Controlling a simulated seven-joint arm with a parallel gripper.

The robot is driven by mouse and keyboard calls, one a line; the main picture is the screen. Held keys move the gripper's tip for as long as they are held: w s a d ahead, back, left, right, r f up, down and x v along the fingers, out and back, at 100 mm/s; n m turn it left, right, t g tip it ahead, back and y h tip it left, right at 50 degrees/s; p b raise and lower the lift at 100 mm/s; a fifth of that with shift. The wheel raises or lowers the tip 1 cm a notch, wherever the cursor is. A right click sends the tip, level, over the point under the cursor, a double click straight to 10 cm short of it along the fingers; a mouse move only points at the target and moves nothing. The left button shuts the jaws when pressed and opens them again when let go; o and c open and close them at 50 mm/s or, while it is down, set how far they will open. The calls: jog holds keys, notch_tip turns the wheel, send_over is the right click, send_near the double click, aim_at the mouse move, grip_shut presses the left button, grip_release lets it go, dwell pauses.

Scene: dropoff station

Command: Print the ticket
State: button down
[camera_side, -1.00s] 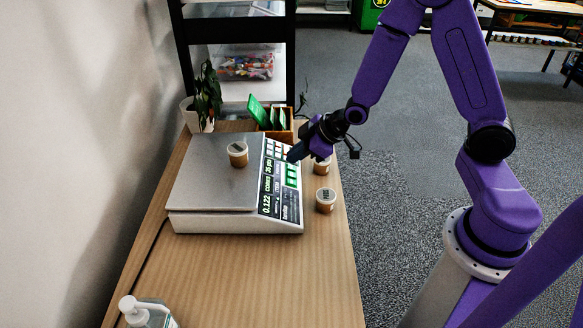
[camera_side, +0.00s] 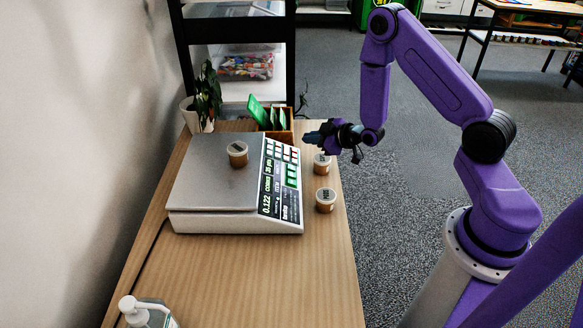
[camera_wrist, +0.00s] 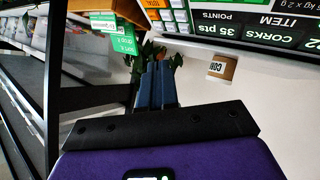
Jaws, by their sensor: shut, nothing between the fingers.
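I see no printed ticket.
A wooden box with green cards (camera_side: 270,115) and a plant (camera_side: 206,95) stand behind. A pump bottle (camera_side: 147,312) is at the front; the front table is mostly clear.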

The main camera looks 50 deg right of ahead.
aim_at(291, 168)
jog(key=shift+w+a+f, duration=0.4)
jog(key=shift+f, duration=0.95)
jog(key=shift+w+a+f, duration=0.45)
jog(key=shift+f, duration=0.9)
jog(key=shift+w+a+f, duration=0.4)
jog(key=shift+f, duration=0.95)
jog(key=shift+f, duration=0.15)
jog(key=shift+w+a+f, duration=0.15)
jog(key=shift+f, duration=0.05)
jog(key=shift+w+a+f, duration=0.1)
jog(key=shift+f, duration=0.25)
jog(key=shift+s+d+r, duration=0.15)
jog(key=shift+r, duration=0.2)
jog(key=shift+s+d+r, duration=0.1)
jog(key=shift+r, duration=0.25)
